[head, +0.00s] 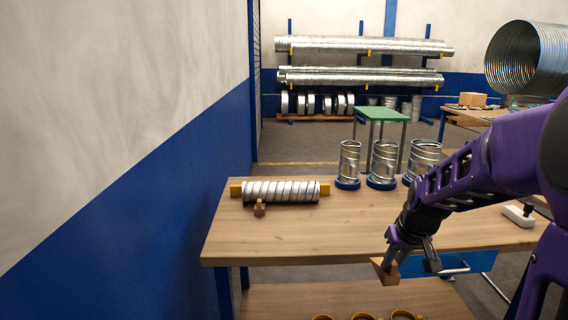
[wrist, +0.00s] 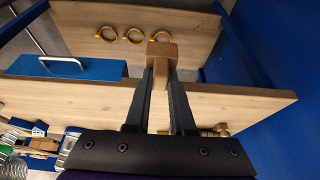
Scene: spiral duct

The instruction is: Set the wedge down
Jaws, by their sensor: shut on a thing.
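My gripper (head: 408,266) is shut on a brown wooden wedge (head: 383,270) in front of the workbench's front edge. In the wrist view, the wedge (wrist: 162,52) sits between the fingertips of my gripper (wrist: 161,76), over the lower shelf area and clear of any surface as far as I can see. A second brown wooden wedge (head: 259,209) stands on the workbench (head: 330,237), against the near side of a lying spiral duct (head: 281,191). The duct has yellow blocks at both ends.
Three upright duct pieces (head: 382,162) with blue bases stand at the bench's back. A blue drawer (head: 440,264) with a metal handle hangs under the bench. Several yellow rings (wrist: 133,34) lie on the lower shelf (wrist: 185,25). The bench's front middle is clear.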

